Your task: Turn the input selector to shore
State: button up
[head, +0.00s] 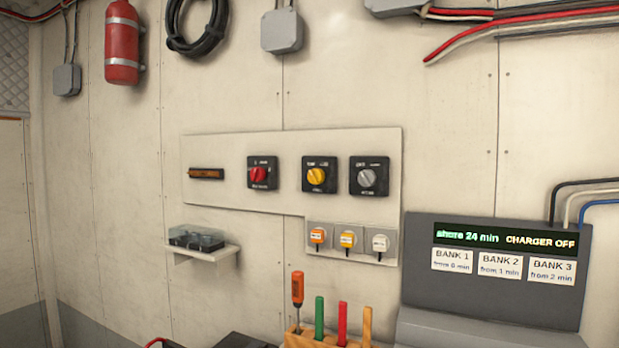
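A pale panel (228,150) on the wall carries three black rotary switches in a row. The left one has a red knob (259,175), the middle one a yellow knob (317,176), the right one a grey knob (367,178). The lettering around the knobs is too small to read surely, so I cannot tell which is the input selector or its setting. A grey console (420,275) at the right has a display (504,240) reading "shore 24 min" and "CHARGER OFF". My gripper is not in view.
A small shelf (203,252) juts out at left. A wooden rack (300,341) with upright tools stands at the bottom. A fire extinguisher (122,45) hangs upper left.

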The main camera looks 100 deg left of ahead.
aim_at(366, 178)
jog(key=u, duration=2.75)
jog(key=k, duration=0.65)
jog(key=u, duration=0.65)
jog(key=i, duration=1.35)
jog(key=z, duration=0.35)
